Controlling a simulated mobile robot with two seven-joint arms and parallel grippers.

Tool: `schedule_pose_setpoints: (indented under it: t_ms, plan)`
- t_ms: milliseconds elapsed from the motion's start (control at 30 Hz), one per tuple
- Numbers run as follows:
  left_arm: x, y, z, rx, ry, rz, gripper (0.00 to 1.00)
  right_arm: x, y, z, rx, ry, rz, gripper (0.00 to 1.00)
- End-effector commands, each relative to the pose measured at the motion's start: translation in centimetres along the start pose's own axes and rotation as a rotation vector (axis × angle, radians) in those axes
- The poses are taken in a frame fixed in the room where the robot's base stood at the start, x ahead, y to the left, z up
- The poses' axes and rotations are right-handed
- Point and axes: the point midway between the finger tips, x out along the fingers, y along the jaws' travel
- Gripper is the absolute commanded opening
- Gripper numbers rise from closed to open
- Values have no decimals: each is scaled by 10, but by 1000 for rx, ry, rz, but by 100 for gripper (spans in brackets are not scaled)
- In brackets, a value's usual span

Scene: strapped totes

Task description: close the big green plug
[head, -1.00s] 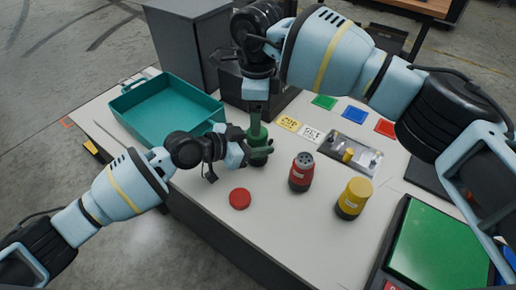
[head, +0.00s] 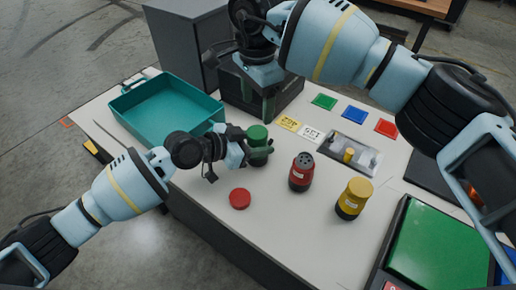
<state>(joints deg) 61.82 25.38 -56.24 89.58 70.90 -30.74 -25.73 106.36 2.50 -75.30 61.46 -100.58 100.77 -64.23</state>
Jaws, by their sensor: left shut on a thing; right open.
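The green plug (head: 258,156) stands upright on the table, its rounded green top (head: 257,133) showing. My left gripper (head: 250,152) is shut on it from the left and hides part of its side. My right gripper (head: 268,100) is open above and slightly behind the green plug, apart from it. Whether the green top is fully seated cannot be told at this size.
A red plug (head: 301,172) with an exposed holed top and a yellow-topped plug (head: 353,199) stand to the right. A red disc (head: 240,198) lies in front. A teal tote (head: 160,113) is at the left. Colored squares and a metal plate (head: 361,157) lie at the back right.

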Motion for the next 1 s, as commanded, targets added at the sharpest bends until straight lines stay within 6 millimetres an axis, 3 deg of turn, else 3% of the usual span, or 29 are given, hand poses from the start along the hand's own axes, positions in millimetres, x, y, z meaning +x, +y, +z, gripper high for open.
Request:
schedule_pose_setpoints:
  t_ms: [333,800,1000]
  plan:
    - [0,0,0,0,-1,0,0,8,0,0,2,-1,2,65]
    - [0,0,0,0,-1,0,0,69,0,0,4,-1,2,65]
    - [0,0,0,0,-1,0,0,80,0,0,3,0,0,65]
